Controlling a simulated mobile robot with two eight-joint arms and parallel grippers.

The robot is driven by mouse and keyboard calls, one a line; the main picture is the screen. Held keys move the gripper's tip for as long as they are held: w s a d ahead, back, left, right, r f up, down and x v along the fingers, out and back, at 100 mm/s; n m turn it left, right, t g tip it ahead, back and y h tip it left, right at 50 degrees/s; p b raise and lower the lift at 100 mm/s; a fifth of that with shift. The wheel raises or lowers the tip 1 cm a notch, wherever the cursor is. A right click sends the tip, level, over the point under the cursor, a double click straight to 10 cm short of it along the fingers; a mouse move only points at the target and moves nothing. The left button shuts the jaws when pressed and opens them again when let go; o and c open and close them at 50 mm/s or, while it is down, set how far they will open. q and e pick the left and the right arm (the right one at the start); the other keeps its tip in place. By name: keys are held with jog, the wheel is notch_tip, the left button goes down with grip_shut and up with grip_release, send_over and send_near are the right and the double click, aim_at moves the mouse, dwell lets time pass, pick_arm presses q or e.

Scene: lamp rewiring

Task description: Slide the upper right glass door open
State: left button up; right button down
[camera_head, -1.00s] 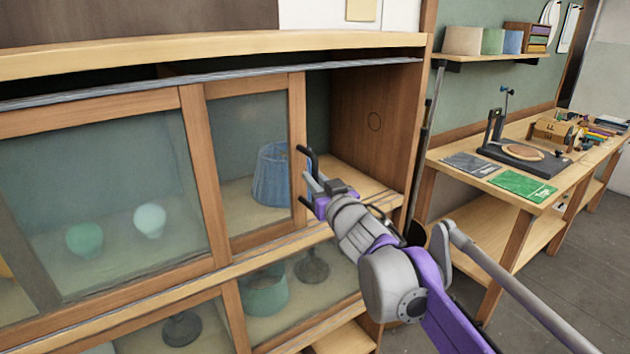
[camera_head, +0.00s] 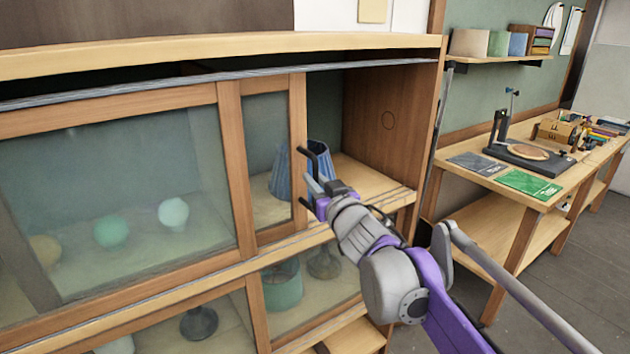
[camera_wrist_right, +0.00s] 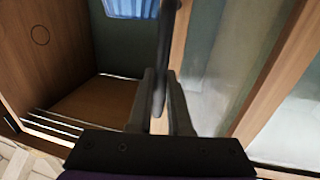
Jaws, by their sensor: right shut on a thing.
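The upper right glass door (camera_head: 267,155) has a wooden frame and stands partly open, with a gap between its right edge and the cabinet's right side wall. It overlaps the neighbouring upper glass door (camera_head: 120,190). My right gripper (camera_head: 308,180) is at the door's right edge, shut on its dark handle (camera_head: 318,155). In the right wrist view the fingers close around the dark handle bar (camera_wrist_right: 163,60), with the door's glass to the right. My left gripper is not in view.
A blue pleated lampshade (camera_head: 318,150) stands inside, partly behind the door. The cabinet's right side wall (camera_head: 385,125) bounds the opening. A workbench (camera_head: 560,175) with tools stands to the right, and open floor lies before it.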

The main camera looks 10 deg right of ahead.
jog(key=c, duration=0.8)
grip_release()
jog(key=shift+c, duration=0.2)
jog(key=shift+s, duration=0.1)
jog(key=s+d+b, duration=0.1)
jog(key=s, duration=0.9)
jog(key=shift+s+d, duration=0.25)
jog(key=shift+d, duration=0.05)
jog(key=shift+d, duration=0.1)
jog(key=s+d+f+m+g+h+p, duration=0.1)
jog(key=s+d+f+m+g+h, duration=0.15)
jog(key=s+f, duration=0.45)
jog(key=s+d+f+m+g+h+p, duration=0.1)
jog(key=s+d+f+g+h+p, duration=0.2)
jog(key=f, duration=0.9)
jog(key=s+a+f+n+g+y, duration=0.1)
jog(key=s+a+f+g, duration=0.1)
jog(key=s+f, duration=0.4)
jog(key=s+a+f+g+y, duration=0.1)
jog(key=s+a+f+g, duration=0.1)
jog(key=s+f+g, duration=0.3)
notch_tip(320, 180, down, 2)
jog(key=s, duration=0.3)
jog(key=shift+a+n+y, duration=0.35)
